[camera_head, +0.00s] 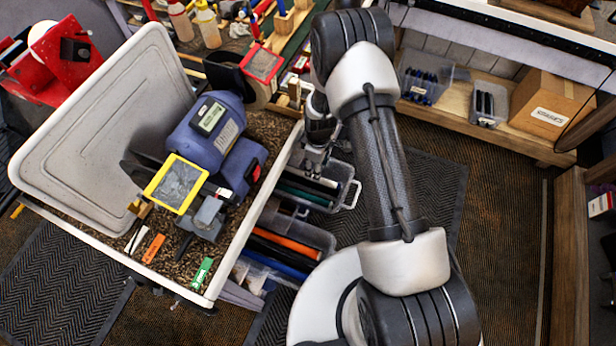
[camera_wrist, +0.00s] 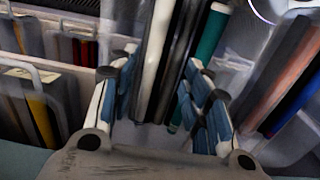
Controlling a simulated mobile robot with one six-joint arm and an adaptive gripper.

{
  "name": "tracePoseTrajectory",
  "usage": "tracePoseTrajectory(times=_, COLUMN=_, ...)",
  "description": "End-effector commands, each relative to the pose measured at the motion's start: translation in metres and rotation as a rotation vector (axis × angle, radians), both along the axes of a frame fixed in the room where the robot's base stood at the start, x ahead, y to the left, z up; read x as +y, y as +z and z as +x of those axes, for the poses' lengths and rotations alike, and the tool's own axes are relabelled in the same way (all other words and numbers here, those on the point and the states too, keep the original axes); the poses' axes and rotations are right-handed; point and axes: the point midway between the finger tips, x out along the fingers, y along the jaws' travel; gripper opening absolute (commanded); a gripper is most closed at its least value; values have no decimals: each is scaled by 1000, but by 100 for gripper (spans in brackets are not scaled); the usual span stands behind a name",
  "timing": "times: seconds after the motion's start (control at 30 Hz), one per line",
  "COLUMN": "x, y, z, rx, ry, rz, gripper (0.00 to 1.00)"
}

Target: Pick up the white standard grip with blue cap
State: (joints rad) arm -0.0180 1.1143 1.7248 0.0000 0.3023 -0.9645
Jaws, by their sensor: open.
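My gripper (camera_head: 316,160) points down over a clear bin of grips beside the workbench. In the wrist view my gripper (camera_wrist: 160,72) is open, with its blue-padded fingers on either side of several upright-looking shafts. A white grip (camera_wrist: 156,50) lies between the fingers, nearer the left one, with dark grips beside it. A green grip (camera_wrist: 211,36) is by the right finger. In the head view a white grip (camera_head: 322,182) shows in the bin next to dark and green grips. I cannot make out a blue cap on the white grip. I cannot tell whether the fingers touch anything.
A second clear bin (camera_head: 322,238) holds orange, blue and dark grips. The workbench with a blue grinder (camera_head: 207,128) stands close at the left. A wooden shelf (camera_head: 460,105) with small bins and a cardboard box is at the right. Bare floor (camera_head: 500,220) lies right of my arm.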

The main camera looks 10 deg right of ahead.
Motion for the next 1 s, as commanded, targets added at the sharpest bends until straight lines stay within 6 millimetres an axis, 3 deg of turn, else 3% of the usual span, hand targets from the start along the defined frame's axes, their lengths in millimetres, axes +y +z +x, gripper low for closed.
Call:
tracePoseTrajectory(times=0.1, x=0, y=-22, z=0, rx=1, ry=0, rz=0, gripper=44)
tracePoseTrajectory(times=0.43, x=-3, y=-43, z=1, rx=0, ry=-1, rz=0, gripper=44)
tracePoseTrajectory(times=0.7, x=-9, y=-82, z=3, rx=2, ry=0, rz=0, gripper=44)
tracePoseTrajectory(times=1.0, x=-8, y=-85, z=4, rx=0, ry=-1, rz=0, gripper=42)
